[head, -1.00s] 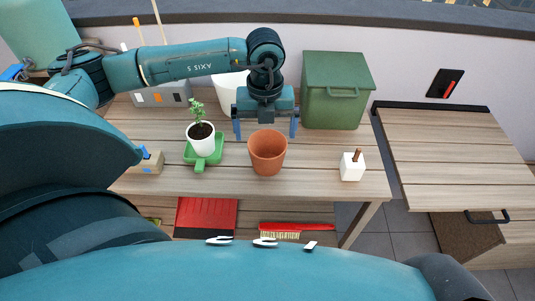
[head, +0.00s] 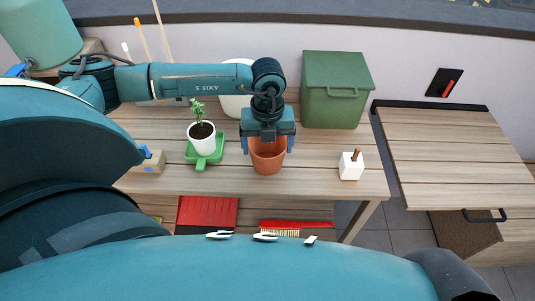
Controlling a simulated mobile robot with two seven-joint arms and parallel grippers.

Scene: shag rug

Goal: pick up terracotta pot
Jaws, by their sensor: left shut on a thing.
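The terracotta pot (head: 267,162) stands upright on the wooden table in the head view, and looks empty. My left gripper (head: 268,148) is over it from above, with one blue finger at each side of its rim. It is shut on the pot. The gripper body hides the back part of the pot's rim. My right gripper is not in view.
A white pot with a plant (head: 202,140) stands on a green tray (head: 217,157) to the left. A green lidded box (head: 337,92) is behind right, a white block with a brown peg (head: 351,166) to the right. A white container (head: 236,104) is behind the arm.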

